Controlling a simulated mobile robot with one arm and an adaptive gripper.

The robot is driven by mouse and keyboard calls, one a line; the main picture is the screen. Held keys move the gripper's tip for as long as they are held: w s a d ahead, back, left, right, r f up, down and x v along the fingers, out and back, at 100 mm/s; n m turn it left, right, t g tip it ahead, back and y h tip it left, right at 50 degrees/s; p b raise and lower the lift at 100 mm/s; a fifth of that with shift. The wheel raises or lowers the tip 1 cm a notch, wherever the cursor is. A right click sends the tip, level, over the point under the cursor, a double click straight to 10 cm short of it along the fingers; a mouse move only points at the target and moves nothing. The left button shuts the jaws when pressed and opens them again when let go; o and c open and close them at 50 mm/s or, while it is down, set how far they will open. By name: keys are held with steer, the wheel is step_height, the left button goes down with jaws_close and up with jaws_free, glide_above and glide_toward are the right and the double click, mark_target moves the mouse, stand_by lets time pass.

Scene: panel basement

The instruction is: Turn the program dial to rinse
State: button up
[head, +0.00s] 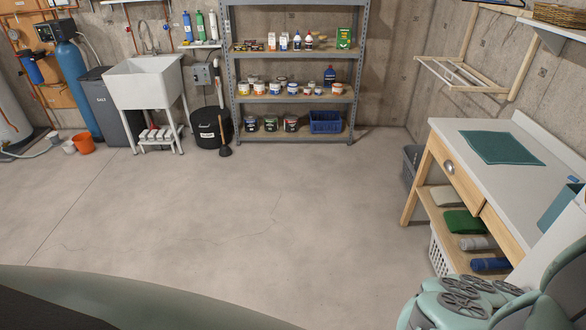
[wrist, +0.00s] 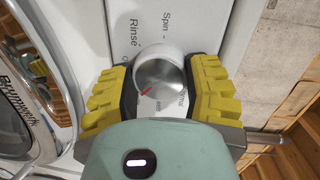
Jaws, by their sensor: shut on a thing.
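The program dial (wrist: 160,72) is a round silver knob with a white rim on the white panel (wrist: 216,25), in the wrist view. A short red mark on its face points to the lower left. The words "Rinse" and "Spin" are printed above the dial, to its upper left and top. Other labels at the lower right are partly covered. My gripper (wrist: 160,83) has yellow ridged pads, one on each side of the dial, and is shut on it. The gripper's own body hides the panel below the dial. The gripper fingers are not visible in the head view.
A round glass door with a chrome ring (wrist: 48,143) is close to the left finger. In the head view, a workbench (head: 510,135) stands at the right, near my arm. A steel shelf (head: 292,101) and a white sink (head: 143,82) stand along the back. The middle floor is clear.

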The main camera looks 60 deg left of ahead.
steer(key=shift+m+t+h+b, duration=0.45)
steer(key=shift+m+b, duration=0.95)
steer(key=shift+m, duration=3.1)
steer(key=shift+m+t+h+b, duration=0.15)
steer(key=shift+m+t+b, duration=0.9)
steer(key=shift+m, duration=3.45)
steer(key=shift+g+b, duration=0.35)
steer(key=shift+g, duration=0.05)
steer(key=o, duration=1.3)
steer(key=shift+c, duration=0.2)
